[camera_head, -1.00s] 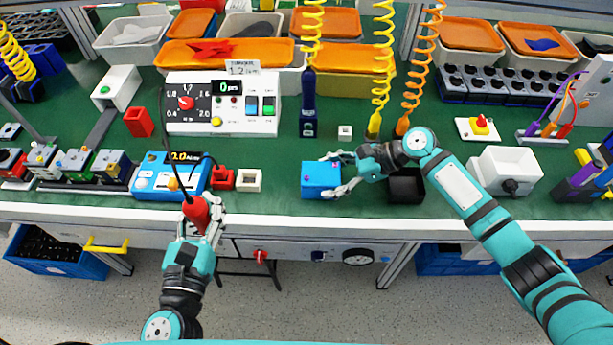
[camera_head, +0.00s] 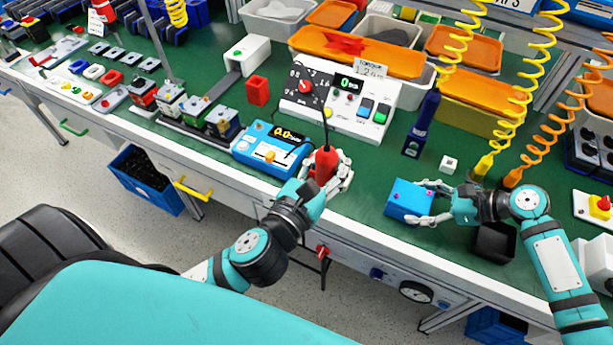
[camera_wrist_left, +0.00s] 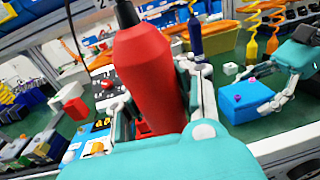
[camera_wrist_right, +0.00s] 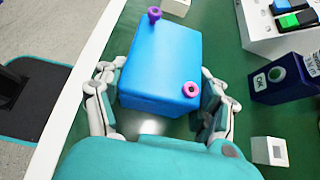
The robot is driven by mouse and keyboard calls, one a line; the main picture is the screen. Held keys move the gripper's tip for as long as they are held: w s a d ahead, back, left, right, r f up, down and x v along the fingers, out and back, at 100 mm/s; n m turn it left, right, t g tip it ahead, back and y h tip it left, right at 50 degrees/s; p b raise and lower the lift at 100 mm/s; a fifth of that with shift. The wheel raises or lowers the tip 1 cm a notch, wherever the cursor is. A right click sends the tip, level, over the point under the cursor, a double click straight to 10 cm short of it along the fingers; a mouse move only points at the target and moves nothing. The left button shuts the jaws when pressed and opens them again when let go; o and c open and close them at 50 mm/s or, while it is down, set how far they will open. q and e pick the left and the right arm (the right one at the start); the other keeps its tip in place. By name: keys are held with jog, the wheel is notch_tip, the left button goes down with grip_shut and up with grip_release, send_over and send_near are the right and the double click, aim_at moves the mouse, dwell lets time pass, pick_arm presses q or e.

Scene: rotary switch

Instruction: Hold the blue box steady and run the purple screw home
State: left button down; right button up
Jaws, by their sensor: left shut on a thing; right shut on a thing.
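The blue box (camera_head: 408,201) sits on the green bench near its front edge. My right gripper (camera_head: 431,203) is shut on it, with fingers on opposite sides in the right wrist view (camera_wrist_right: 160,100). A purple screw (camera_wrist_right: 154,13) stands up from the box's far end in that view. A pink-magenta ring-shaped piece (camera_wrist_right: 191,89) with a dark centre is at the nearer corner. My left gripper (camera_head: 327,172) is shut on a red corded screwdriver (camera_head: 325,163), held left of the box and apart from it. The driver fills the left wrist view (camera_wrist_left: 148,75); its tip is hidden.
A blue controller (camera_head: 268,150) reading about 0.0 stands left of the driver. A white switch panel (camera_head: 345,103) stands behind. A small white cube (camera_head: 449,163) and a black open box (camera_head: 494,242) are near my right gripper. Bare green bench lies between driver and blue box.

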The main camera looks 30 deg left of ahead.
pick_arm(q)
jog(key=w+d+r+m+g+h, duration=0.3)
jog(key=w+d+r+m+h, duration=0.35)
jog(key=d, duration=0.75)
jog(key=w+f+n, duration=0.1)
jog(key=w+f, duration=0.1)
jog(key=shift+w+f+n+h, duration=0.25)
jog(key=shift+f, duration=0.15)
pick_arm(e)
jog(key=o, duration=1.1)
jog(key=c, duration=1.1)
